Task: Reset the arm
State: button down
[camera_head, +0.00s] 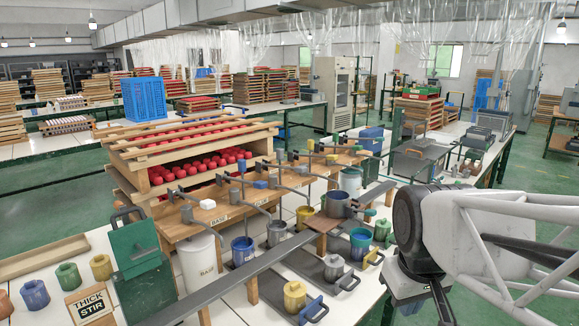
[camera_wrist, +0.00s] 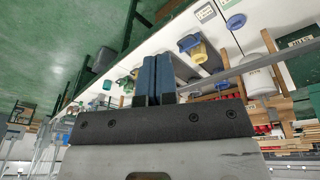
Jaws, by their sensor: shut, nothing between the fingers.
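My gripper (camera_wrist: 153,80) shows in the wrist view with its two blue-grey fingers pressed together and nothing between them. In the head view my arm comes in at the right front, with its white and black links over the right end of the front bench. The gripper hangs low there, partly hidden by the arm, to the right of the pots and apart from them. The wrist view looks obliquely across the bench edge, with a yellow and blue container (camera_wrist: 193,48) and a white bucket (camera_wrist: 260,84) beyond the fingers.
On the front bench (camera_head: 75,270) stand a blue pot (camera_head: 242,250), a grey pot (camera_head: 334,267), a yellow pot (camera_head: 295,296) and a white bucket (camera_head: 199,262). A long grey bar crosses the bench. A wooden rack (camera_head: 125,165) holds red items. Green floor (camera_head: 540,240) lies open at right.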

jog(key=s+f+m, duration=0.2)
jog(key=s+f, duration=0.1)
jog(key=s, duration=0.2)
jog(key=shift+s+a+m, duration=0.25)
jog(key=shift+a+m, duration=0.05)
jog(key=shift+a, duration=0.05)
jog(key=shift+w, duration=0.1)
jog(key=w+d+r+n+g, duration=0.1)
jog(key=w+r+n, duration=0.35)
jog(key=w, duration=0.65)
jog(key=w+d+r+n, duration=0.1)
jog(key=w+r+n, duration=0.3)
jog(key=w, duration=0.8)
jog(key=w+d+r+n+g, duration=0.1)
jog(key=w+d+r+n, duration=0.3)
jog(key=w, duration=0.7)
jog(key=w+d+f+n, duration=0.1)
jog(key=w+f+n, duration=0.2)
jog(key=w, duration=0.8)
jog(key=w+d+f+n+g+h, duration=0.1)
jog(key=w+f+n, duration=0.2)
jog(key=w+n, duration=0.3)
jog(key=w+d+f+n, duration=0.1)
jog(key=w+f+n, duration=0.3)
jog(key=w, duration=1.2)
jog(key=shift+w+d+n+g, duration=0.15)
jog(key=shift+d+n+g, duration=0.2)
jog(key=shift+n, duration=0.5)
jog(key=shift+a+f, duration=0.1)
jog(key=shift+f, duration=0.1)
